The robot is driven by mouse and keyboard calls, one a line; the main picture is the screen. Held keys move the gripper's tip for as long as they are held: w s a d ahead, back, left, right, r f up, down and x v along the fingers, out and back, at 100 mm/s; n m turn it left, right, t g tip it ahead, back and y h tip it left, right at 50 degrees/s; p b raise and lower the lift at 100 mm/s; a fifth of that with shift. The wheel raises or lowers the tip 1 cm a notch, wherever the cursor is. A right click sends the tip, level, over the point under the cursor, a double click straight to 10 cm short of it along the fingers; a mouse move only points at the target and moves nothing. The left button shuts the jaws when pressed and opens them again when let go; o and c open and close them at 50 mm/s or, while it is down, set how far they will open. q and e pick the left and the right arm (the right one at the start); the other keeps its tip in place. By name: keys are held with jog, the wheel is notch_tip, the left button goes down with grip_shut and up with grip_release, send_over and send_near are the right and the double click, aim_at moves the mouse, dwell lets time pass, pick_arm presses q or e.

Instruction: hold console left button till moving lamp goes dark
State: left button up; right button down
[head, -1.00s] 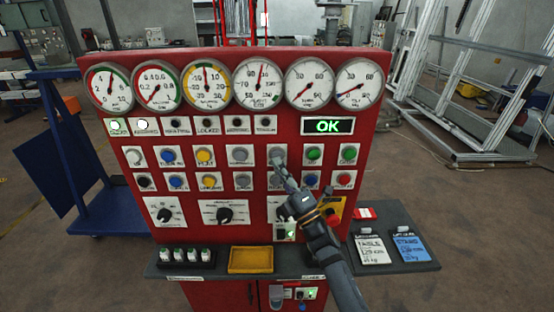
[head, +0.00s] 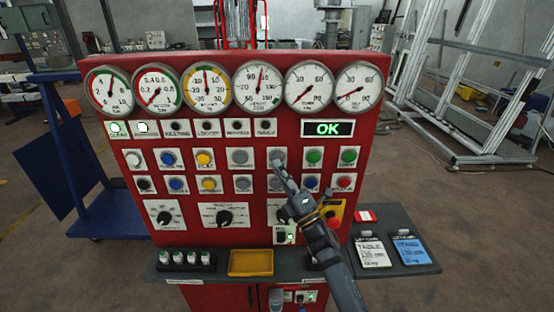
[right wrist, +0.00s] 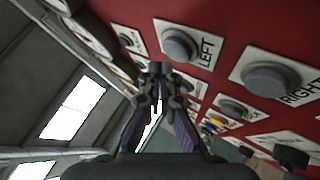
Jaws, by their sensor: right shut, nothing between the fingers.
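The red console (head: 225,118) stands in front of me. Its button marked LEFT (right wrist: 180,46) is grey and round, on a white plate, with the button marked RIGHT (right wrist: 268,80) beside it in the right wrist view. My right gripper (head: 280,165) is shut and empty, its tips at the LEFT button (head: 276,153) and partly covering it in the head view. I cannot tell whether they touch or press it. In the lamp row, a green lamp (head: 115,128) and a white lamp (head: 143,128) are lit and the others are dark. I cannot read which lamp is marked moving. My left gripper is out of view.
Round gauges (head: 207,88) line the console top, and a green OK display (head: 328,128) is lit. Other buttons, knobs (head: 224,216) and a red stop button (head: 334,223) lie close by. A shelf below holds a yellow tray (head: 250,272) and two cards.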

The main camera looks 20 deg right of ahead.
dwell(0.5)
jog(key=shift+w+d, duration=0.15)
jog(key=shift+w, duration=0.3)
jog(key=shift+w+d+b, duration=0.1)
jog(key=shift+w+b, duration=0.25)
jog(key=shift+b, duration=0.05)
dwell(0.5)
dwell(3.3)
jog(key=shift+s+a, duration=0.2)
jog(key=shift+s, duration=0.6)
jog(key=s, duration=0.2)
jog(key=s+a+p, duration=0.1)
jog(key=s, duration=0.1)
jog(key=shift+s+a, duration=0.2)
jog(key=shift+s, duration=0.2)
